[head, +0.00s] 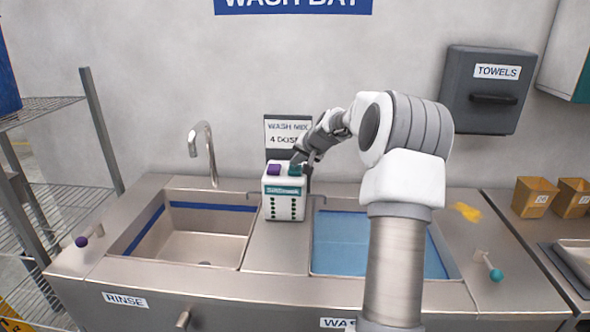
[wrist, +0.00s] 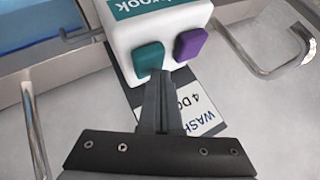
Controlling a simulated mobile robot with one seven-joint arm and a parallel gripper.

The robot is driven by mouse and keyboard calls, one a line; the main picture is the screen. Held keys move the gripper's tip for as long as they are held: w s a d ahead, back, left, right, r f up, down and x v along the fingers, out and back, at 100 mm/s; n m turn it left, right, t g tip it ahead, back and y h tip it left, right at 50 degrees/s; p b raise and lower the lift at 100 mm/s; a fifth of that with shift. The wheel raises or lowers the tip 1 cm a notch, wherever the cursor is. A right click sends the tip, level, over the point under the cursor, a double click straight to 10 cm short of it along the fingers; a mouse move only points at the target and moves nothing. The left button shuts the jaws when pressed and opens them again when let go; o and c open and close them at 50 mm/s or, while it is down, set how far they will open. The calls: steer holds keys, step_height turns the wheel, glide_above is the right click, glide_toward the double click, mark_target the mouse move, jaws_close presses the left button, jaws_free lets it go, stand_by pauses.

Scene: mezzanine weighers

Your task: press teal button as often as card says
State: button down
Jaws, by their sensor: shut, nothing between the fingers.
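A white dispenser (head: 284,192) with a teal label stands on the steel strip between the two sinks. On its top are a teal button (head: 295,171) at the right and a purple button (head: 273,170) at the left. In the wrist view the teal button (wrist: 148,58) is at the left and the purple button (wrist: 190,44) at the right.
A rinse sink (head: 200,240) lies left of the dispenser, a blue-filled wash sink (head: 335,245) right of it. A tall tap (head: 207,150) stands behind the rinse sink. A towel box (head: 490,90) hangs on the wall. Small tan bins (head: 534,197) stand at the far right.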

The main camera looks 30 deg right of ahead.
mark_target(296, 170)
steer(key=shift+f+b, duration=0.4)
steer(key=shift+f, duration=0.05)
steer(key=shift+r, duration=0.1)
stand_by(0.4)
steer(key=shift+r+p, duration=0.6)
steer(key=shift+r, duration=0.35)
steer(key=shift+r, duration=0.1)
steer(key=shift+r+p, duration=1.55)
steer(key=shift+r, duration=0.9)
stand_by(0.4)
step_height(296, 170, up, 4)
steer(key=p, duration=0.7)
steer(key=shift+f, duration=0.1)
